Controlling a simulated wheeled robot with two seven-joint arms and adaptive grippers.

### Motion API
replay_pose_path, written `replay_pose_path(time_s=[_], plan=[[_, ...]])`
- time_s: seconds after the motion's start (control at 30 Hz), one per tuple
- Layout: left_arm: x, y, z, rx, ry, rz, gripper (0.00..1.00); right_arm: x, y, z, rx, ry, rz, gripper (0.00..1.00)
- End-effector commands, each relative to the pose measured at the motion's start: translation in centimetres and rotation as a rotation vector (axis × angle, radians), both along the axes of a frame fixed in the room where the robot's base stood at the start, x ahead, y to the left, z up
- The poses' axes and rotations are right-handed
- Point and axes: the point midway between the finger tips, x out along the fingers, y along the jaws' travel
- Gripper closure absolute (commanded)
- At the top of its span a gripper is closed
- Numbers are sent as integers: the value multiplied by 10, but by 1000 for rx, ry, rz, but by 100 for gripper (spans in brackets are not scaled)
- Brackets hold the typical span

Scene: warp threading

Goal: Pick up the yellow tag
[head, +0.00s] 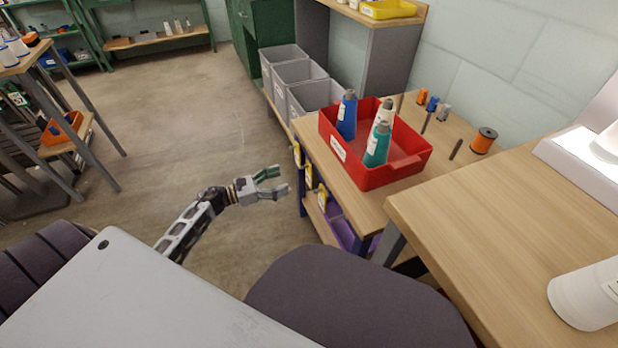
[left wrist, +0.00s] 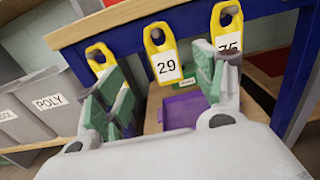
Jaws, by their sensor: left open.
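Several yellow tags hang in a row from the edge of the wooden table. In the left wrist view the middle tag, marked 29 (left wrist: 165,66), hangs between my fingers in the picture. A tag marked 75 (left wrist: 228,20) is to its right, partly behind a finger, and a third tag (left wrist: 97,52) is to its left, its lower part hidden by the other finger. In the head view they show as small yellow shapes, such as the near one (head: 322,193). My left gripper (head: 282,180) is open and empty, in front of the tags and apart from them. My right gripper is not in view.
A red bin (head: 400,170) with thread cones stands on the table (head: 350,190). Grey bins (head: 285,62) line the shelf beyond. A purple bin (head: 342,232) sits below the tags. A dark chair (head: 350,305) is nearby. The floor left of my gripper is clear.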

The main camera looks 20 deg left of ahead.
Motion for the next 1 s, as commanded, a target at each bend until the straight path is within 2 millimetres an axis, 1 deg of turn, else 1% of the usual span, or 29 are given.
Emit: replay_pose_path(time_s=[0.2,0.4,0.83,1.0], plan=[[21,-19,-1,0,-1,-1,30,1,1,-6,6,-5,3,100],[32,-29,0,-1,1,-1,30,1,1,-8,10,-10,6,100],[35,-31,0,-1,1,0,30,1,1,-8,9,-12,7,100],[40,-37,-1,1,-1,0,30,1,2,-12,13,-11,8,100]])
